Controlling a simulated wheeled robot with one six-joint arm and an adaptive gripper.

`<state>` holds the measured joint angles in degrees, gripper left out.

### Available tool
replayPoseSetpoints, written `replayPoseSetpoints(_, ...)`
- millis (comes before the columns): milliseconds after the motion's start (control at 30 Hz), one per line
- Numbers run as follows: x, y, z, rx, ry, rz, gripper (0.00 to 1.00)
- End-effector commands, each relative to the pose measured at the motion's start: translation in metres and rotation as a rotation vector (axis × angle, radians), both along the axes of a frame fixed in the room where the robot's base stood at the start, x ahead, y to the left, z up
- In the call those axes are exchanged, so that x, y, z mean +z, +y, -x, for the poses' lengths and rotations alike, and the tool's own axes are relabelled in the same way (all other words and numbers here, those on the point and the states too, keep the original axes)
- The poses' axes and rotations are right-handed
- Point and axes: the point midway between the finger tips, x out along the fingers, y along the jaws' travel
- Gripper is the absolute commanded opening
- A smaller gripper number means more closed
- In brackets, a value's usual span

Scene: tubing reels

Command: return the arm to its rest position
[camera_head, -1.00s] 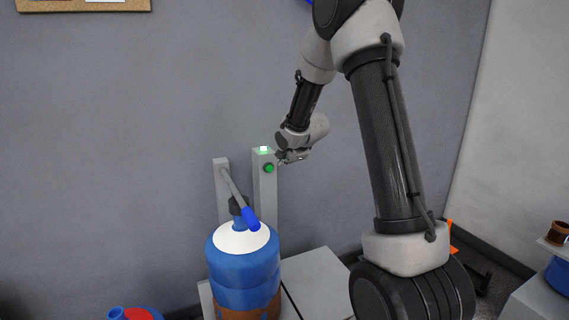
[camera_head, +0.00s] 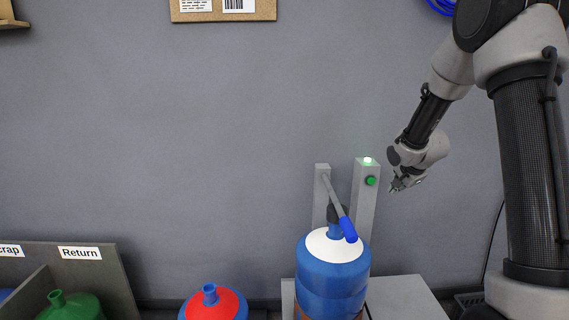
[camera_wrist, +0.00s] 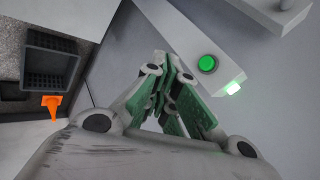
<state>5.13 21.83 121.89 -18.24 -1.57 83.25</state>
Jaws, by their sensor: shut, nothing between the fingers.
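My arm reaches in from the right of the head view, bent at the elbow, with my gripper (camera_head: 396,187) pointing down and left. My gripper is shut and empty, just right of the grey post (camera_head: 365,205) with a green button (camera_head: 371,181) and a lit green lamp (camera_head: 367,160). A gap shows between my gripper and the post. In the wrist view my gripper's fingers (camera_wrist: 178,62) come together at the tips, left of the green button (camera_wrist: 207,63).

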Motion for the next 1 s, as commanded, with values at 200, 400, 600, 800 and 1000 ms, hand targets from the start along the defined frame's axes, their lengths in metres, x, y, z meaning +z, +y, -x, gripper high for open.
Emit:
replayPoseSetpoints(200, -0.015, -0.008, 0.111, 0.384, 0.349, 0.266, 0.0)
replayPoseSetpoints(400, 0.039, 0.006, 0.233, 0.796, 0.531, 0.382, 0.0)
replayPoseSetpoints(600, 0.087, 0.029, 0.338, 1.072, 0.538, 0.423, 0.0)
replayPoseSetpoints(800, 0.117, 0.045, 0.393, 1.1, 0.416, 0.473, 0.0)
replayPoseSetpoints(1000, 0.141, 0.048, 0.404, 1.073, 0.296, 0.546, 0.0)
